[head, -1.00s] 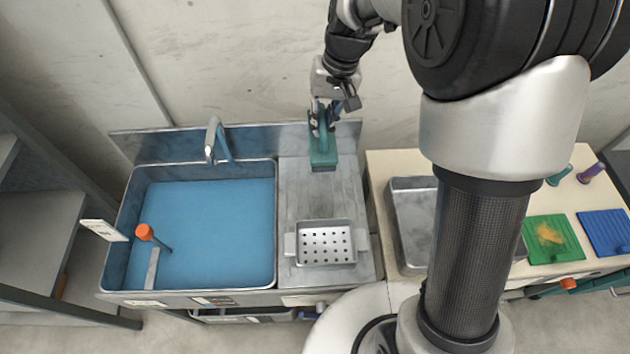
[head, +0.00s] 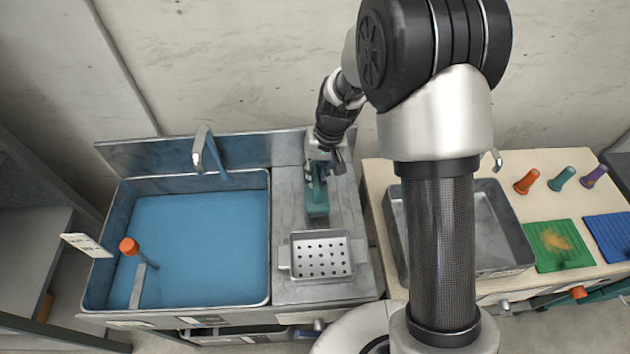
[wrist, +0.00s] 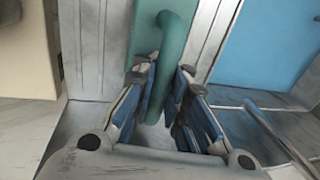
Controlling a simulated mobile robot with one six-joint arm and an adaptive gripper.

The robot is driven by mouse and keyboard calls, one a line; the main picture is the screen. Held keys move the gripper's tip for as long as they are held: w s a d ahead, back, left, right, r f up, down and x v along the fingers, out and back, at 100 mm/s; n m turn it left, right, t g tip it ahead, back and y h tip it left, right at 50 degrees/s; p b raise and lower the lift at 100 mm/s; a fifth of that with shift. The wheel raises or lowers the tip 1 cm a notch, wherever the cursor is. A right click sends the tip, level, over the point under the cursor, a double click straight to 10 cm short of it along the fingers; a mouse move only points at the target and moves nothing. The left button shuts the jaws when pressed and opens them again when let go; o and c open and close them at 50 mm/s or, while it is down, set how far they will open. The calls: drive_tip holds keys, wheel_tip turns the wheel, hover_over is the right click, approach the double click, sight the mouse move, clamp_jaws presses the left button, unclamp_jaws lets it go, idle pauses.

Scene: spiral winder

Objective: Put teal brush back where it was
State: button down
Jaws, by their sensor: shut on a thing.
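The teal brush (head: 317,206) is in my gripper (head: 316,178), over the back part of the steel drainboard (head: 288,215) right of the sink. Its block hangs below the fingers, behind the perforated basket. I cannot tell whether its underside touches the drainboard. In the wrist view the teal handle (wrist: 174,60) runs between the two blue-padded fingers of my gripper (wrist: 166,100), which are shut on it. The brush's far end is out of the wrist view.
A perforated metal basket (head: 322,256) sits at the drainboard's front. Left is the sink (head: 108,235) with blue water and a faucet (head: 200,150). Right, a table holds a metal tray (head: 515,235), a stained green board (head: 552,262), a blue board (head: 612,235) and orange, teal and purple handled items.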

drive_tip(key=shift+f, duration=1.05)
drive_tip(key=shift+f+b, duration=0.25)
drive_tip(key=shift+b, duration=0.1)
drive_tip(key=c, duration=1.6)
unclamp_jaws()
